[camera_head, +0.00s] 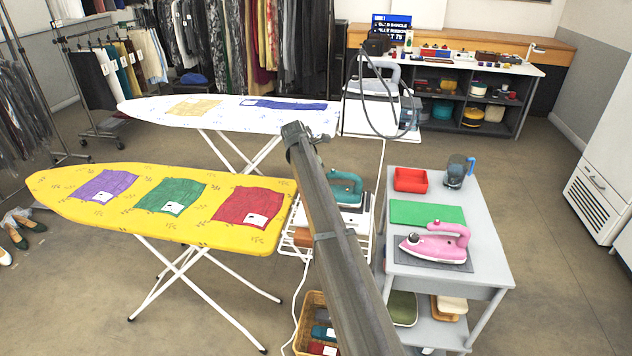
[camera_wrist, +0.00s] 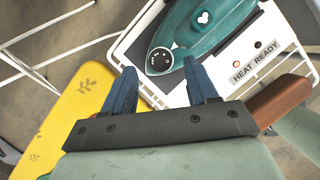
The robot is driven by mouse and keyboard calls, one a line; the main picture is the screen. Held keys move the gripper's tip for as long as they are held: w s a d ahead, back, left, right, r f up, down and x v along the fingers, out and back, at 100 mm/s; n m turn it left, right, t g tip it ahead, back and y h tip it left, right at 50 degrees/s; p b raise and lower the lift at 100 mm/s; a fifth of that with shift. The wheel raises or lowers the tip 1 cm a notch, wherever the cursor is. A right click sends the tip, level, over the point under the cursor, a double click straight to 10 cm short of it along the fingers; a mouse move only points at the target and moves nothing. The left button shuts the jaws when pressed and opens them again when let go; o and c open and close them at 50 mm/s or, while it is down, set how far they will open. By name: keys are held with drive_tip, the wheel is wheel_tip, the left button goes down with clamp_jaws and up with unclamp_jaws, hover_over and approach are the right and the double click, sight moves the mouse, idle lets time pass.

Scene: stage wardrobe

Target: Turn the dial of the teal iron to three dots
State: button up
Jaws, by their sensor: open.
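The teal iron (camera_head: 346,184) rests on the white end of the yellow ironing board, partly hidden by my arm in the head view. In the wrist view the teal iron (camera_wrist: 205,30) lies on a white rest (camera_wrist: 276,35). Its round black dial (camera_wrist: 159,60) carries small white dots, and a small white mark is at its upper right. The exact setting is too small to tell. My gripper (camera_wrist: 159,66) is open, with its blue fingers on either side of the dial in the picture. I see nothing between the fingers, and cannot tell whether they touch the iron.
A "HEAT READY" label (camera_wrist: 254,62) and a red spot (camera_wrist: 257,44) are on the white rest. The yellow board (camera_head: 60,185) holds purple, green and red cloths. A grey cart (camera_head: 488,262) at right carries a pink iron (camera_head: 437,243) and red tray (camera_head: 411,180).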

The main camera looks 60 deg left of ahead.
drive_tip(key=shift+x, duration=1.2)
drive_tip(key=c, duration=1.1)
